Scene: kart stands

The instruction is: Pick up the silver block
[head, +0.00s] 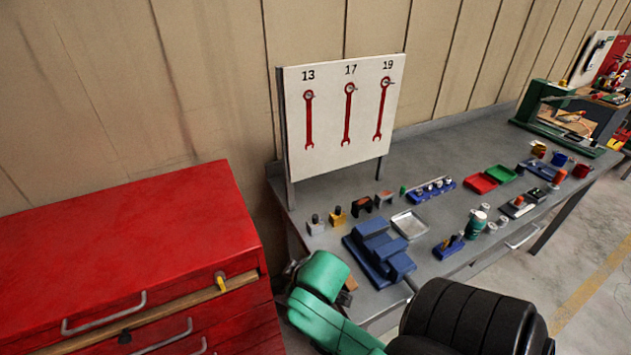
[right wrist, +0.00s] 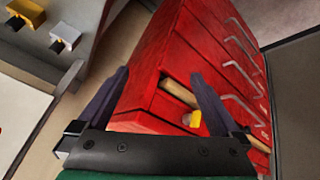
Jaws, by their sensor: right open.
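The silver block (head: 316,225) has a dark knob on top and stands upright on the grey bench near its left end, left of a yellow block (head: 337,216). It also shows in the upper left of the right wrist view (right wrist: 65,36). My right gripper (head: 291,271) is at the bench's left front corner, closer to the camera than the silver block and apart from it. It is mostly hidden by my green wrist. In the right wrist view its two fingers (right wrist: 158,76) are spread and empty, pointing toward the red cabinet. My left gripper is out of view.
A red tool cabinet (head: 130,250) stands left of the bench. A blue stepped fixture (head: 378,250) and a metal tray (head: 409,224) lie right of the silver block. A white wrench board (head: 345,115) stands behind. Black and orange blocks (head: 362,206) continue the row.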

